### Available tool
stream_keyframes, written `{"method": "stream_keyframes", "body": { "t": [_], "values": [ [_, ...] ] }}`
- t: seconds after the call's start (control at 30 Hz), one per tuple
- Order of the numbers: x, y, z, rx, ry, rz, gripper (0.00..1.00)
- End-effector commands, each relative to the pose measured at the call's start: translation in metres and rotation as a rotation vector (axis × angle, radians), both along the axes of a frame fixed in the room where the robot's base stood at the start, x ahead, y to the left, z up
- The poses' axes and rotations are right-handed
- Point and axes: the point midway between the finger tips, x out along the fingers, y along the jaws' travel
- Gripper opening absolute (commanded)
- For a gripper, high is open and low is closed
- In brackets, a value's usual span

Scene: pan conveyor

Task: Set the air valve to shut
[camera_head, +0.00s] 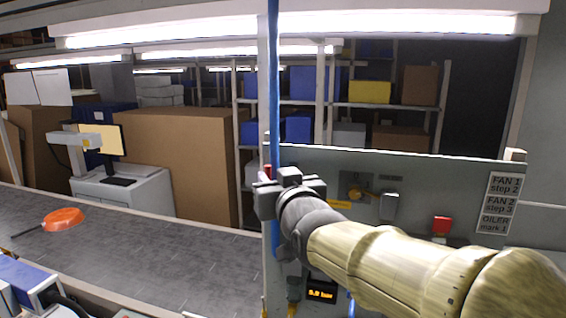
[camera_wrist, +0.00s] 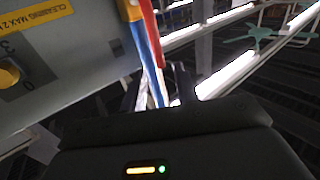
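The air valve shows as a thin red lever beside an upright blue pipe (camera_head: 274,90) at the left edge of the grey panel. A bit of the red lever (camera_head: 266,171) shows just left of my gripper (camera_head: 268,192), which hides the rest of the valve. In the wrist view the red lever (camera_wrist: 152,35) runs close along the blue pipe (camera_wrist: 147,62). Both pass between the dark fingers of my gripper (camera_wrist: 158,90), which stand apart with a gap around them. I cannot tell whether a finger touches the lever.
The grey panel (camera_head: 440,178) carries a yellow knob (camera_head: 355,193), a red switch (camera_head: 441,225) and a lit pressure display (camera_head: 321,294) reading about 5 or 6 bar. Shelves stand behind.

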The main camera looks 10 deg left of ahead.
Motion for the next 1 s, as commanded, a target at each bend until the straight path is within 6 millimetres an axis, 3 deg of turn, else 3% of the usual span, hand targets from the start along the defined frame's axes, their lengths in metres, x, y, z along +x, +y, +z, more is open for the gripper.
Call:
{"method": "stream_keyframes", "body": {
  "t": [0.4,0.77,0.93,1.0],
  "values": [
    [0.046,0.022,0.002,0.000,0.001,0.000,0.30],
    [0.051,0.025,0.000,-0.001,0.000,0.000,0.30],
    [0.051,0.025,0.000,-0.001,0.000,0.000,0.01],
    [0.051,0.025,0.000,-0.001,0.000,0.000,0.00]
  ]
}}
